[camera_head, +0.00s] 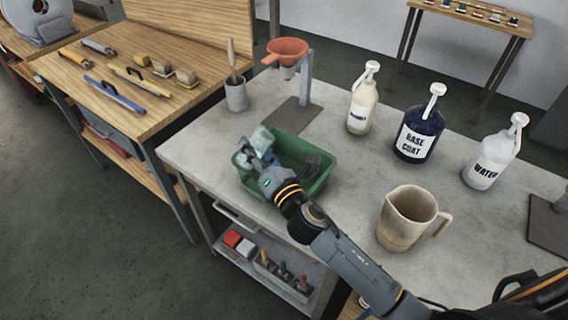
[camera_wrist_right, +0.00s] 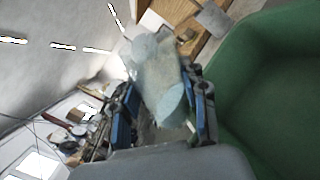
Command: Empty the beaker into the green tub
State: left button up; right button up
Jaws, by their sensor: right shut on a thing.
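A clear beaker (camera_head: 262,138) is in my right gripper (camera_head: 262,158), above the left part of the green tub (camera_head: 322,187) in the head view. In the right wrist view the beaker (camera_wrist_right: 165,80) sits between the two blue-edged fingers of my right gripper (camera_wrist_right: 163,108), which are shut on it. The beaker looks tilted, with a pale bluish patch near its lower end; how much liquid it holds I cannot tell. The green tub (camera_wrist_right: 270,80) fills the right of the wrist view. Part of its inside is hidden by the gripper. My left gripper is not in view.
A funnel stand (camera_head: 296,115) is behind the tub. A beige jug (camera_head: 395,225) stands to its right. Three pump bottles, including base coat (camera_head: 417,140) and water (camera_head: 485,172), stand farther back. A cup with a brush (camera_head: 236,96) is at the back left. The table's front edge is close to the tub.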

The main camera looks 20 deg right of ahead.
jog(key=shift+f+m+b, duration=0.45)
jog(key=shift+m+b, duration=0.35)
jog(key=shift+r, duration=0.3)
jog(key=shift+m, duration=0.4)
jog(key=shift+r+m+h, duration=0.2)
jog(key=shift+m+h, duration=0.1)
jog(key=shift+m, duration=0.2)
jog(key=shift+f+m+t+b, duration=0.35)
jog(key=shift+m+b, duration=0.55)
jog(key=shift+b, duration=0.15)
jog(key=shift+r+m+h+b, duration=0.3)
jog(key=shift+r+m, duration=0.1)
jog(key=shift+m, duration=0.6)
jog(key=shift+d+f+m+b, duration=0.45)
jog(key=shift+d+m+b, duration=0.25)
jog(key=shift+m+b, duration=0.25)
jog(key=shift+w+d+r+m+h+p, duration=0.1)
jog(key=shift+d+r+m+h+p, duration=0.2)
jog(key=shift+m, duration=0.45)
jog(key=shift+w+a+r+m+h+p, duration=0.1)
jog(key=shift+r+m+p, duration=0.25)
jog(key=shift+m, duration=0.35)
